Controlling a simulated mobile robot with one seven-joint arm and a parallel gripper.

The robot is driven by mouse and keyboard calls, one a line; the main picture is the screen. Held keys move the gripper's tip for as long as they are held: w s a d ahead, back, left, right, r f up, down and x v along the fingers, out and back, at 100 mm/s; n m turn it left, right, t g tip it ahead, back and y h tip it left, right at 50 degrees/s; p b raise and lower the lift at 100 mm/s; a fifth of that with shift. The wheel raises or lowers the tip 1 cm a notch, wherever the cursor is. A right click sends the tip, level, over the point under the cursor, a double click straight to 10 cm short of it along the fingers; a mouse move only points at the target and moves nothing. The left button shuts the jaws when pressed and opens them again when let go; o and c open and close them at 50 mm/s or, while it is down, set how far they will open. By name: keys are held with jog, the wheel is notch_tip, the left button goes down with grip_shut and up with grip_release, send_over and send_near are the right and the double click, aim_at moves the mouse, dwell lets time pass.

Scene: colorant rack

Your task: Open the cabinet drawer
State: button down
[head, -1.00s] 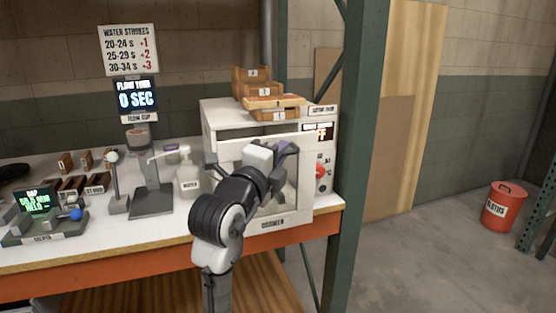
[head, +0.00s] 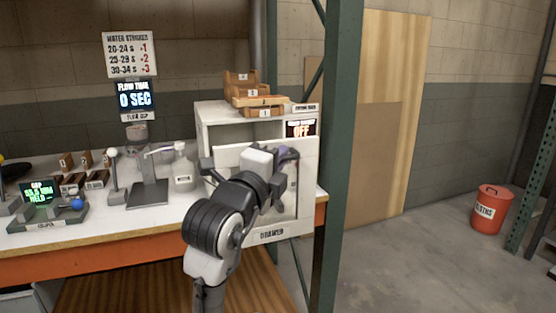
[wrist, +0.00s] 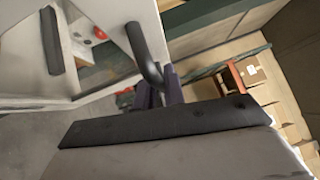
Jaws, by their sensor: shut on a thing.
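The white cabinet (head: 222,110) stands at the right end of the bench. Its pale front panel (head: 307,195) stands forward of the body and overhangs the bench edge, and a dark gap shows behind its top edge. In the wrist view, the panel (wrist: 110,15) carries a dark bar handle (wrist: 144,52). My gripper (head: 287,157) is at the panel's upper right. Its purple fingers (wrist: 160,93) are shut on the handle's end in the wrist view. My arm hides the panel's middle.
Wooden trays (head: 257,98) are stacked on the cabinet. A white bottle (head: 183,168) and a dark stand (head: 149,195) are on the bench to the left. A green post (head: 342,150) rises close to the right. A red bin (head: 490,210) stands on open floor.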

jog(key=c, duration=1.5)
grip_release()
jog(key=b+v, duration=0.2)
jog(key=v, duration=1.2)
jog(key=shift+w+a, duration=0.1)
jog(key=shift+w, duration=0.05)
